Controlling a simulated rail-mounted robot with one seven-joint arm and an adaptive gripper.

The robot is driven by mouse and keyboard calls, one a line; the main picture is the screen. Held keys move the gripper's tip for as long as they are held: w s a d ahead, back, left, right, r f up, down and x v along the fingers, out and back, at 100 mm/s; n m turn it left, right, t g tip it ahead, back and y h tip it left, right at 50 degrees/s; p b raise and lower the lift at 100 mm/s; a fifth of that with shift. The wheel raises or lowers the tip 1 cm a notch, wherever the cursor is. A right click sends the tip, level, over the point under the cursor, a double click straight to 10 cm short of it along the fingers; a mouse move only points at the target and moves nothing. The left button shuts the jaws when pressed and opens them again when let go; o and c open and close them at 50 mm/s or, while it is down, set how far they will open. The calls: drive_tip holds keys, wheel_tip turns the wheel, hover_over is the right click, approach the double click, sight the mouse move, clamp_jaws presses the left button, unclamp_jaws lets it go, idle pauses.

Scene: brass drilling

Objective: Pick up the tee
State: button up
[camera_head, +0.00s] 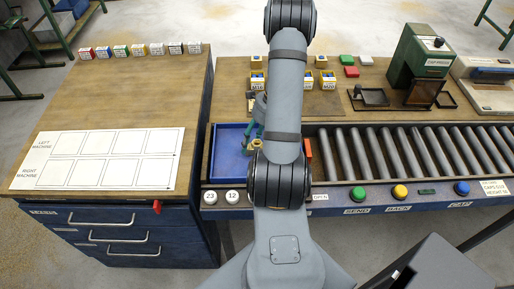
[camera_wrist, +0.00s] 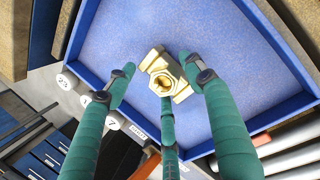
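The brass tee (camera_wrist: 165,75) lies in the blue tray (camera_wrist: 220,30) in the wrist view, one round opening facing the camera. My gripper (camera_wrist: 160,82) has its green fingers spread around the tee: one to the left, one to the right, one below. A gap shows between the left finger and the tee; the right fingertip is very close to it, and I cannot tell whether it touches. In the head view my arm hides most of the gripper (camera_head: 259,133) and the tee over the right part of the blue tray (camera_head: 226,165).
Raised walls edge the tray. A roller conveyor (camera_head: 410,150) lies to its right, with coloured buttons in front. Small labelled boxes (camera_head: 257,80) stand behind the tray. A green press (camera_head: 420,60) stands at the back right. The left bench holds a white marked sheet (camera_head: 100,158).

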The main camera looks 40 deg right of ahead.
clamp_jaws()
idle(0.5)
